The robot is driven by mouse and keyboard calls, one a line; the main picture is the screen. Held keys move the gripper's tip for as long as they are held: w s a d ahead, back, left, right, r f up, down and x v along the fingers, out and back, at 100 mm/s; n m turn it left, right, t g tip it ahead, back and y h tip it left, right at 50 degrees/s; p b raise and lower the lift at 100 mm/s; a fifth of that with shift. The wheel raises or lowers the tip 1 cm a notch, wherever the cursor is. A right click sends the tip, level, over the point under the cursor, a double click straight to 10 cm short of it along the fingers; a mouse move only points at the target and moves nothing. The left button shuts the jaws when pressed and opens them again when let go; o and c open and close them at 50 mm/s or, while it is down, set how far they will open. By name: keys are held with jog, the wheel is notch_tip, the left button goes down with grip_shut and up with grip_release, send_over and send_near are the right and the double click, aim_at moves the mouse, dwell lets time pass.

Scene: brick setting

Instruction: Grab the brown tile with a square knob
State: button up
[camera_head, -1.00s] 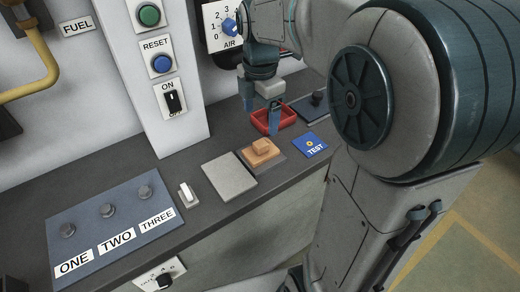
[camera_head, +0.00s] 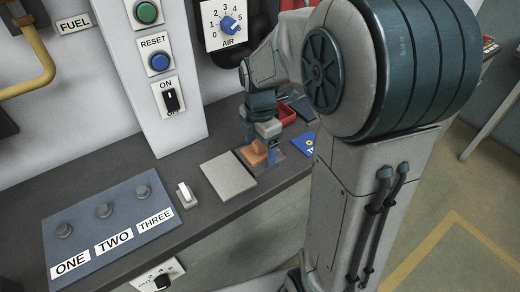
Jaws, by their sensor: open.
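The brown tile with a square knob (camera_head: 255,154) sits on a dark square base (camera_head: 274,165) on the dark counter. My gripper (camera_head: 261,150) points down right over the tile, with its fingers low around or beside the knob. The jaws are open. The gripper hides part of the tile, so I cannot tell whether a finger touches the knob.
A grey plate (camera_head: 228,181) lies left of the tile. The blue TEST tile (camera_head: 304,147) is partly behind my arm, and a red tray (camera_head: 287,114) stands behind. A white rocker switch (camera_head: 186,195) and a blue panel with knobs (camera_head: 112,226) are further left.

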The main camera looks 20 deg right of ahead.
jog(key=shift+c, duration=0.3)
jog(key=c, duration=1.1)
jog(key=shift+o, duration=0.2)
jog(key=shift+r, duration=0.1)
